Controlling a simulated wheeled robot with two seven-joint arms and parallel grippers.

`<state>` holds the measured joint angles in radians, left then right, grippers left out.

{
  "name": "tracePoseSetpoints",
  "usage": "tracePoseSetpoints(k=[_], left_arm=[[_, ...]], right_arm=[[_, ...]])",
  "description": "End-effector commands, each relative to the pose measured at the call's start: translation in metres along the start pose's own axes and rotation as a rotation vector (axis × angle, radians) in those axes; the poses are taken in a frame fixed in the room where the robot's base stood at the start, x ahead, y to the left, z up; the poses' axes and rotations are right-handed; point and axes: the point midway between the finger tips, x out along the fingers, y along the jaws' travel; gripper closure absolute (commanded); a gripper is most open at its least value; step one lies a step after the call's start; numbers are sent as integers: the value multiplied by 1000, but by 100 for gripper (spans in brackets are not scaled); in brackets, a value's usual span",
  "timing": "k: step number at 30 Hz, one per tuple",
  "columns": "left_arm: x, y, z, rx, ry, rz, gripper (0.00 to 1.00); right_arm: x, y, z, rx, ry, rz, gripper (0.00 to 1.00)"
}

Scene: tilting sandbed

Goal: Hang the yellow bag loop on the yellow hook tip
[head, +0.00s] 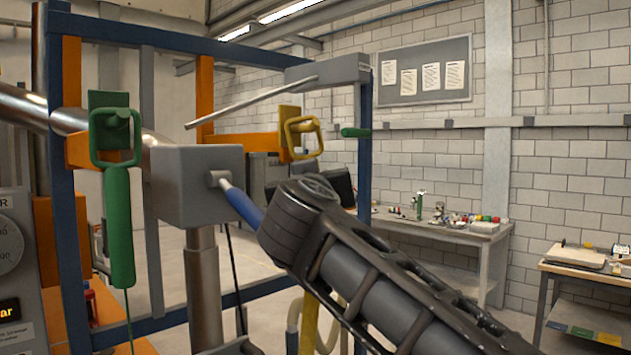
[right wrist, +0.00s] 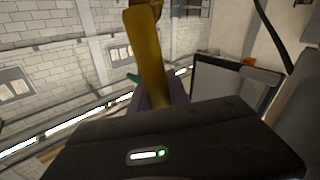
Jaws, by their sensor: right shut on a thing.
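The yellow bag loop (head: 302,138) is an upright ring in the head view, in front of a yellow hook plate (head: 290,116) on an orange arm. I cannot tell whether the loop is over the hook tip or just in front of it. The yellow bag (head: 308,326) shows below my right arm, which hides its middle. In the right wrist view, the yellow bag (right wrist: 151,70) rises from my right gripper (right wrist: 160,100), which is shut on it. The hook tip is hidden or too small to make out. My left gripper is not in view.
A green bag (head: 119,230) hangs by its green loop at the left. A grey box (head: 195,183) with a blue-handled lever (head: 241,207) stands left of my right arm. A blue frame post (head: 364,150) and a grey rod (head: 250,101) are near the yellow loop.

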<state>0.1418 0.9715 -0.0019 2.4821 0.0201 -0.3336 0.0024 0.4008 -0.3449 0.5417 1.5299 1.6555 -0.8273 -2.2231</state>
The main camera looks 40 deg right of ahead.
Motion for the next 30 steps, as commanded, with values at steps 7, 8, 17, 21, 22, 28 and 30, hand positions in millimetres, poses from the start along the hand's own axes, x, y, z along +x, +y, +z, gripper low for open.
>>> tracePoseSetpoints(k=[7, 8, 17, 21, 22, 28, 30], left_arm=[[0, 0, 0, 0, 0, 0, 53], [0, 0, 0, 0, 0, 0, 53], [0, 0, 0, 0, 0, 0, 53], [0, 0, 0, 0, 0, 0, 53], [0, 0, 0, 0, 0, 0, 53], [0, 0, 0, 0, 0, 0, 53], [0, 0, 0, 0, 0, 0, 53]], right_arm=[[0, 0, 0, 0, 1, 0, 74], [0, 0, 0, 0, 1, 0, 72], [0, -1, 0, 0, 1, -4, 53], [0, -2, 0, -1, 1, -6, 53], [0, -3, 0, -1, 1, -6, 53], [0, -4, 0, -1, 0, -9, 53], [0, -4, 1, -1, 0, -10, 53]])
